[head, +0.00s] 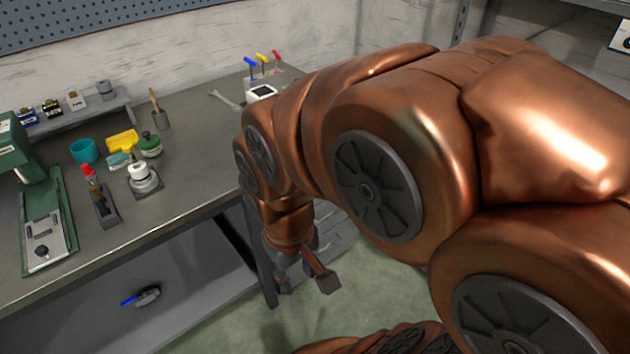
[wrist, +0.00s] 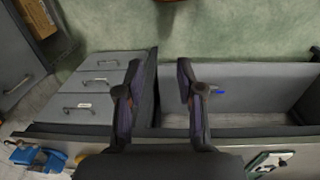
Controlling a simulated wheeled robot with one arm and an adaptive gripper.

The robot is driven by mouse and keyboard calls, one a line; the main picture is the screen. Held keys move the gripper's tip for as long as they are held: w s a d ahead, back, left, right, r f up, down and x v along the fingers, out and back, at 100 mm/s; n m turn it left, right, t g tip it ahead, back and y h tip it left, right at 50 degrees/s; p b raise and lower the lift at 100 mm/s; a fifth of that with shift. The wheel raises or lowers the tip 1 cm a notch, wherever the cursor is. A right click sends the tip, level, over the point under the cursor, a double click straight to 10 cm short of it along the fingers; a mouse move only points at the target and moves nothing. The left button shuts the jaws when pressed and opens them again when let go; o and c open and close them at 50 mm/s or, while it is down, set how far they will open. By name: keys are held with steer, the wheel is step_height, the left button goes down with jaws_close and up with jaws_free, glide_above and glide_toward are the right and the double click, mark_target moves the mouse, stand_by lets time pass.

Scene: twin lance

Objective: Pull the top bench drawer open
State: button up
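The bench drawer unit shows in the wrist view, left of my gripper, with several grey fronts and bar handles. The top bench drawer (wrist: 85,116) is the front nearest the bench top, with its handle (wrist: 77,107) and a small pale label. The drawers look shut. My gripper (wrist: 158,88) is open and empty, its two dark fingers apart, to the right of the handles and not touching them. In the head view my gripper (head: 306,278) hangs low past the bench's end. There my arm hides most of the drawer unit.
The bench top (head: 195,185) carries a green press (head: 45,220), a teal cup (head: 84,151) and small tools. A lower shelf (head: 190,285) holds a blue-handled tool (head: 142,296). In the wrist view a blue vise (wrist: 38,156) sits at lower left. Green floor (wrist: 230,35) is open beyond the drawers.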

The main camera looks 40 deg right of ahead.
steer(key=w+d+f+n+t+h+b, duration=0.1)
steer(key=w+d+f+t+h+b, duration=0.2)
steer(key=w+d+f+b, duration=0.6)
steer(key=w+d+f+n+t+h+b, duration=0.1)
steer(key=w+d+f+t+h+b, duration=0.2)
steer(key=w+d+b, duration=0.7)
steer(key=w+d+f+n+t+h+b, duration=0.1)
steer(key=w+d+f+t+h+b, duration=0.4)
steer(key=d, duration=0.9)
steer(key=w+d+f+n+t+y+b, duration=0.3)
steer(key=d+f+n+t+b, duration=0.3)
steer(key=f+n+b, duration=0.3)
steer(key=shift+w+f+n+t, duration=0.25)
steer(key=shift+w+n+t, duration=0.15)
steer(key=shift+w+t, duration=0.3)
steer(key=shift+w+d+p, duration=0.15)
steer(key=shift+p, duration=0.95)
